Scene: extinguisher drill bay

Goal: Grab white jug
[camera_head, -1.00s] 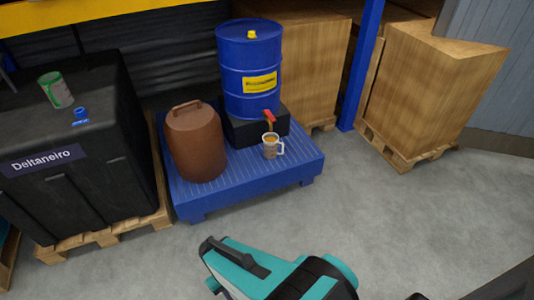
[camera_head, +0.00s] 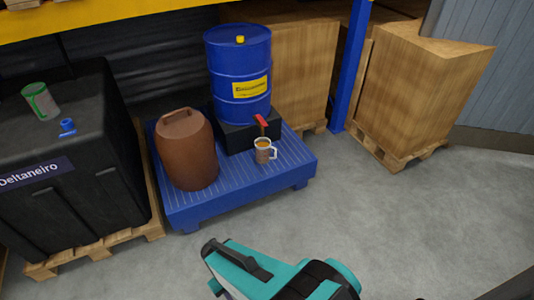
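The white jug (camera_head: 264,151) is a small cup with a handle on its right and orange-brown contents. It stands on the blue slatted platform (camera_head: 240,186), near its right side, just below the red tap (camera_head: 261,121) of the blue drum. My gripper (camera_head: 232,264), teal and black, shows at the bottom of the head view, in front of the platform and well apart from the jug. Its fingertips cannot be made out, so I cannot tell whether it is open or shut.
A brown canister (camera_head: 187,152) stands left on the platform. A black tank (camera_head: 60,170) is further left. Boxes on pallets (camera_head: 420,80) and a blue post (camera_head: 350,65) stand right. The grey floor in front is clear.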

